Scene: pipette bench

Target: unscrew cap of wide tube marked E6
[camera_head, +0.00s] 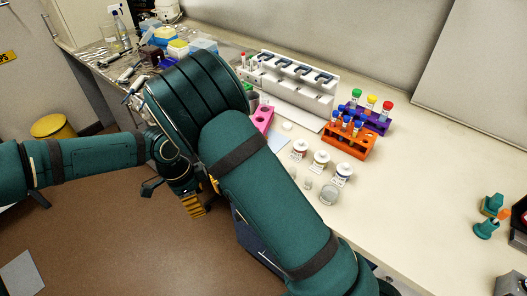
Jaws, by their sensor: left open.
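Tubes with green (356,94), yellow (372,100) and red (387,106) caps stand upright in a purple rack (378,125) on the bench. Several slimmer capped tubes stand in the orange rack (345,147) in front of it. No marking is legible, so I cannot tell which tube is E6. My left gripper (173,194) is open, off the bench front above the brown floor, far to the left of the racks. My right arm crosses the middle of the view and hides part of the bench; its gripper does not show clearly.
A pink rack (263,119) is beside my arm. The bench right of the racks is largely clear.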

